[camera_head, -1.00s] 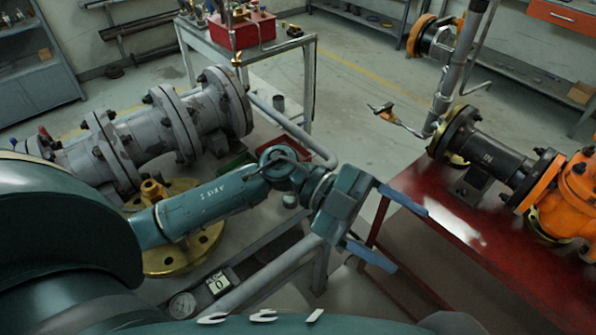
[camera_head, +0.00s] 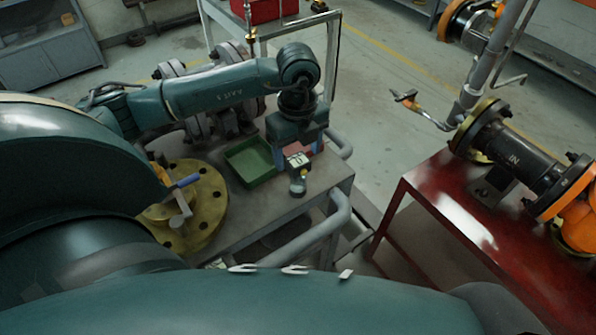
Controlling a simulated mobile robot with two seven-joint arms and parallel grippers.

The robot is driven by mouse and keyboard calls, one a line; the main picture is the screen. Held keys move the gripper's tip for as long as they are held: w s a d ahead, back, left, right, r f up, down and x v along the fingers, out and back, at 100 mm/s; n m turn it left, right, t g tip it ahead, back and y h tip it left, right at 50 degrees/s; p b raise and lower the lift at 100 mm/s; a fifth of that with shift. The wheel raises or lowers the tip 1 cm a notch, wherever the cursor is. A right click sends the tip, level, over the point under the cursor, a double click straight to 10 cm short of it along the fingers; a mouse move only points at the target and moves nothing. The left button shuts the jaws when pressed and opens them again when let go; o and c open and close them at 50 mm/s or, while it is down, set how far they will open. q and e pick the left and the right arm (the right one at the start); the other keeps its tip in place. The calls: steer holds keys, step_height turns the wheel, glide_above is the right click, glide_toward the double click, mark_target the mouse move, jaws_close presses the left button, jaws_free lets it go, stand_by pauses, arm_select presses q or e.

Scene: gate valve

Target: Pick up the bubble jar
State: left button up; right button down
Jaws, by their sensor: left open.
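My left gripper (camera_head: 297,152) points down over the right part of the grey workbench (camera_head: 240,207), its blue fingers apart. A small reddish thing shows between the fingers, mostly hidden by the gripper; I cannot tell whether it is the bubble jar. A small grey fitting (camera_head: 298,184) with a pale label above it stands just in front of the gripper. I cannot make out a bubble jar for certain anywhere. My right gripper is not in view.
A green tray (camera_head: 248,163) lies left of the gripper. A large brass flange (camera_head: 207,205) with a blue handle (camera_head: 187,181) stands further left. A grey pipe rail (camera_head: 320,228) runs along the bench. A red table (camera_head: 440,215) with a black and orange valve is at right.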

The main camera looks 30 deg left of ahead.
mark_target(298, 159)
arm_select(q)
step_height(298, 159, down, 6)
steer(key=shift+w+a+r+p, duration=0.15)
steer(key=shift+p, duration=0.35)
steer(key=c, duration=1.2)
